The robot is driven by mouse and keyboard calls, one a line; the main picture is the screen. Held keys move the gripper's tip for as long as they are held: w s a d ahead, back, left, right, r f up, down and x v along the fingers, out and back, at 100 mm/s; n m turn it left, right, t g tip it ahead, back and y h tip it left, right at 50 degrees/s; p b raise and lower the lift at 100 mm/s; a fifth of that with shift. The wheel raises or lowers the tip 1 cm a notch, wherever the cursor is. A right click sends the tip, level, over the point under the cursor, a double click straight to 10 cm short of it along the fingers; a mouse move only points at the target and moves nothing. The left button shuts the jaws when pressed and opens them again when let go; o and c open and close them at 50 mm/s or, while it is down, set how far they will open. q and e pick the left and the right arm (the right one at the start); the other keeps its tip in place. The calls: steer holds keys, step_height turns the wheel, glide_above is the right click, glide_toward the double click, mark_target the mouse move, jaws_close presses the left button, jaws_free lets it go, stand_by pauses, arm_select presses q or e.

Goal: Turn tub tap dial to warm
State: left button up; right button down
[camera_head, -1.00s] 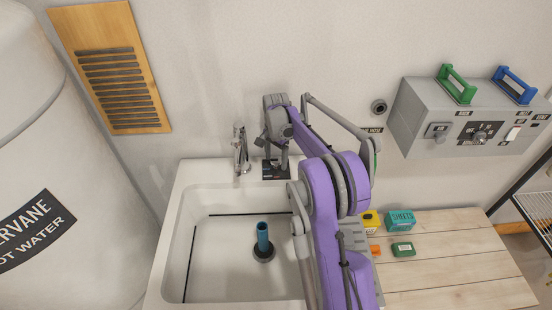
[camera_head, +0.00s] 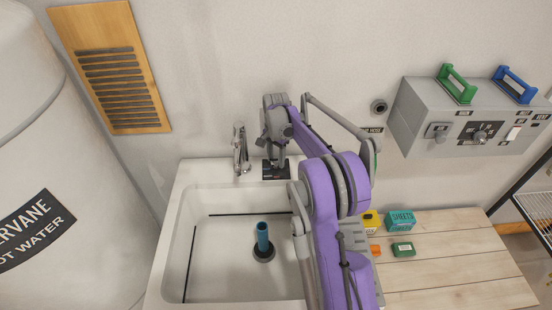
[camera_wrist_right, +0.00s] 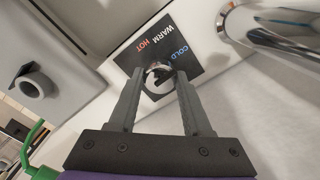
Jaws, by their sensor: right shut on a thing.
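The tap dial (camera_wrist_right: 158,78) is a small round chrome knob on a dark plate (camera_wrist_right: 172,48) printed COLD, WARM and HOT. In the right wrist view it sits between the two fingertips of my right gripper (camera_wrist_right: 158,88), which is shut on it. I cannot tell for sure which word the dial points to. In the head view my right gripper (camera_head: 277,158) comes down over the dark plate (camera_head: 270,174) on the tub's back ledge and hides the dial. The chrome tap (camera_head: 240,150) stands just left of it. My left gripper is not in view.
The white tub (camera_head: 190,215) holds an upright blue tube (camera_head: 262,238) on its drain. To the right, a wooden top (camera_head: 450,255) carries small boxes, including a teal one (camera_head: 400,220). A grey control box (camera_head: 410,125) hangs on the wall above.

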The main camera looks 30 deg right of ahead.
mark_target(276, 159)
steer(key=n, duration=0.4)
steer(key=shift+b, duration=0.4)
steer(key=shift+n, duration=2.1)
steer(key=shift+c, duration=1.7)
jaws_free()
step_height(276, 159, up, 11)
steer(key=shift+f, duration=0.15)
